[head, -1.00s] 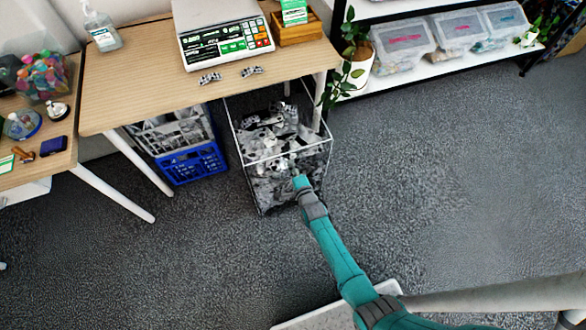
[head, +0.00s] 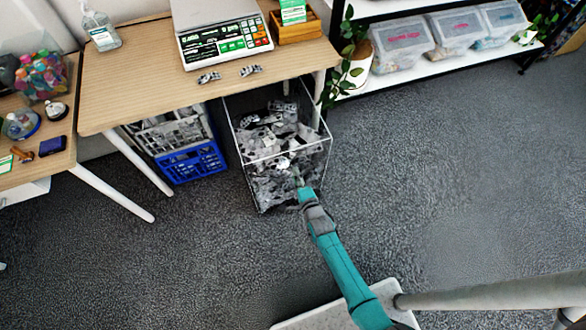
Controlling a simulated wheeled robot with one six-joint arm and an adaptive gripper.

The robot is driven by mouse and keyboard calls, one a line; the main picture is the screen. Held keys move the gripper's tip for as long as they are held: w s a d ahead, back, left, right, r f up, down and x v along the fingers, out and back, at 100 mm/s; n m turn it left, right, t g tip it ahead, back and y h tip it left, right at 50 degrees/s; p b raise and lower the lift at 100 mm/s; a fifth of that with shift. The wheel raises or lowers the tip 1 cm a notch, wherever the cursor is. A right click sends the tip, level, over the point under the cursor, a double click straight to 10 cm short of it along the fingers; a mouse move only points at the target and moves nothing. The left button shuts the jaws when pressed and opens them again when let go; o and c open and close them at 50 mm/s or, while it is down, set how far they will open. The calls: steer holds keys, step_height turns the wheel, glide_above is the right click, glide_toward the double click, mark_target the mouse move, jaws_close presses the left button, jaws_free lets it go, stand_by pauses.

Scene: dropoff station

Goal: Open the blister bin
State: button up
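The blister bin (head: 259,199) is a clear-sided box with a thin white rim, filled with silvery-grey blister packs. Its back part is below the wooden table, and its front part stands out past the table's edge. My gripper (head: 298,174) is at the bin's front right, at the end of my teal arm. It overlaps the bin's front wall in the picture. I cannot tell whether it touches the bin. The fingers are too small and blurred to tell open from shut.
A blue crate (head: 193,163) stands left of the bin under the table (head: 135,70). A scale (head: 225,42) and two small blister packs (head: 250,70) are on the table. A plant (head: 357,60) and a shelf (head: 437,68) are at the right. Grey floor (head: 450,180) is clear to the right.

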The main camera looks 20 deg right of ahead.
steer(key=v, duration=0.6)
steer(key=shift+s, duration=0.2)
stand_by(0.4)
steer(key=s+r+n, duration=0.4)
steer(key=s+r, duration=0.1)
steer(key=s, duration=0.6)
steer(key=s+r+n, duration=0.4)
steer(key=s, duration=0.6)
steer(key=s+r+n, duration=0.5)
steer(key=s+r, duration=0.2)
steer(key=r, duration=0.4)
steer(key=s+r+n, duration=0.5)
steer(key=s+r, duration=0.2)
steer(key=r, duration=0.3)
steer(key=shift+s+d+r+g, duration=0.25)
steer(key=shift+d+r+g, duration=0.05)
steer(key=shift+r+g, duration=0.1)
